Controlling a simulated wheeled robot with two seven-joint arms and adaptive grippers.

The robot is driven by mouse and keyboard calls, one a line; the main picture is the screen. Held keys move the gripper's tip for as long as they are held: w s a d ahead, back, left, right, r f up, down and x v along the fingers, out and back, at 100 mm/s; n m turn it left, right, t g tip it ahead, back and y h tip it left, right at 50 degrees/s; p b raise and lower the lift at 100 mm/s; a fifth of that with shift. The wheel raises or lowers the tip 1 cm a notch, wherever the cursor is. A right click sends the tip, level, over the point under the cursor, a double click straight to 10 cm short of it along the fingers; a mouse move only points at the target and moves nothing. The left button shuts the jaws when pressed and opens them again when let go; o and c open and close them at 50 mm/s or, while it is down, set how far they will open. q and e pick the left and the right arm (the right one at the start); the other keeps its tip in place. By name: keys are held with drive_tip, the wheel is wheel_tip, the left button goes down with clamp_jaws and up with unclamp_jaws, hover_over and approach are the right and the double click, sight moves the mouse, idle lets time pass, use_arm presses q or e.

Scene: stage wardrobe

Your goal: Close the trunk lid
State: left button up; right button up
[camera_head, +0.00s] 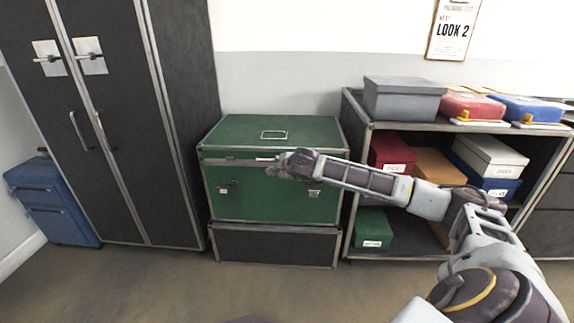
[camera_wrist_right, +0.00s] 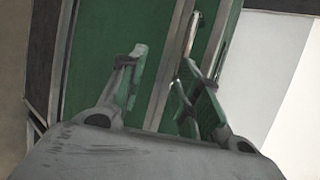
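The green trunk (camera_head: 235,205) with metal edging stands on a black base against the wall. Its green lid (camera_head: 305,128), with a handle on top, lies down on the body or nearly so; I cannot tell whether a thin gap is left at the seam. My right gripper (camera_head: 273,167) is in front of the trunk's upper front, near the seam. In the right wrist view, my right gripper (camera_wrist_right: 166,82) has its fingers apart with nothing held between them. The trunk's green face (camera_wrist_right: 92,65) and metal strips lie behind the fingers. Contact is unclear. My left gripper is out of view.
A tall black wardrobe (camera_head: 115,150) stands left of the trunk, with a blue case (camera_head: 55,205) beside it. An open shelf (camera_head: 352,115) with several boxes stands close on the right. The floor (camera_head: 190,285) in front of the trunk is clear.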

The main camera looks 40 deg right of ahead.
drive_tip(key=v, duration=0.8)
drive_tip(key=shift+r, duration=0.35)
drive_tip(key=shift+w, duration=0.15)
idle(0.5)
